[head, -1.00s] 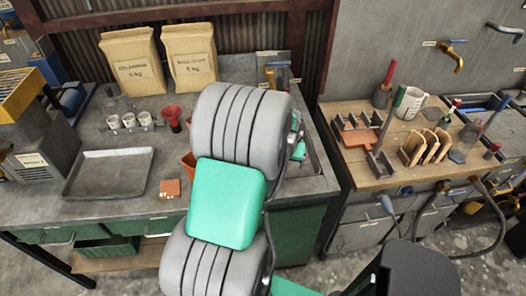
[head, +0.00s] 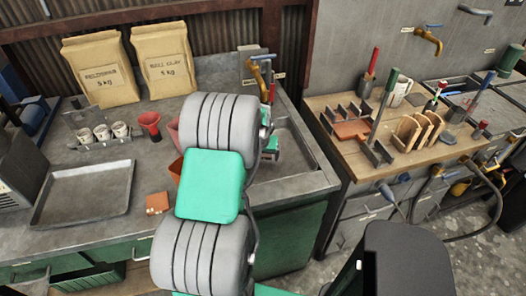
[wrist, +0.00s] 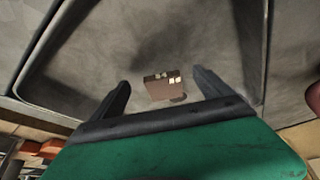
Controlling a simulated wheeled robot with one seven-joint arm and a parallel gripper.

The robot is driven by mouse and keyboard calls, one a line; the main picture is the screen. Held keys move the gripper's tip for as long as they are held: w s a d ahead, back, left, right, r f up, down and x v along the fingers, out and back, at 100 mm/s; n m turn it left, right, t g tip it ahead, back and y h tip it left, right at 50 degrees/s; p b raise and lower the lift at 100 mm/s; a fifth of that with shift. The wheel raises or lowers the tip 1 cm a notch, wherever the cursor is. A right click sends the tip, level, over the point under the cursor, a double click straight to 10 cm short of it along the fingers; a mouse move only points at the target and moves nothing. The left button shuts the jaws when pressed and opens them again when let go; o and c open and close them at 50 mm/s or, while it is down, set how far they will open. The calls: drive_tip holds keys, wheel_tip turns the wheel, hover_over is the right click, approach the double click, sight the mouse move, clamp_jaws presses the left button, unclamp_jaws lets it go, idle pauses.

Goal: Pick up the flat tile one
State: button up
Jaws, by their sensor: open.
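A small flat terracotta piece (head: 157,203) lies on the grey bench, right of the metal tray, in the head view. In the wrist view a small brown block-like piece (wrist: 162,88) with pale square patches lies on a grey surface inside a raised rim. I cannot tell which of these is flat tile one. My gripper (wrist: 161,79) is open and empty, with the brown piece appearing between its dark fingers, apart from them. In the head view my arm hides most of the gripper, beside the basin at the bench's right end.
The metal tray (head: 84,192) and white cups (head: 102,132) stand left on the bench. A red funnel-like cup (head: 150,125) and pots are close to my arm. The basin (head: 308,150) has a raised rim. A wooden-topped table (head: 345,148) with racks and upright tools stands right.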

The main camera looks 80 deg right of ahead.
drive_tip(key=d, duration=0.3)
drive_tip(key=d+p, duration=0.1)
drive_tip(key=d, duration=0.1)
drive_tip(key=shift+w+f, duration=0.15)
drive_tip(key=shift+w, duration=0.2)
drive_tip(key=x, duration=0.2)
drive_tip(key=shift+f, duration=0.3)
drive_tip(key=shift+c, duration=0.2)
drive_tip(key=c, duration=1.7)
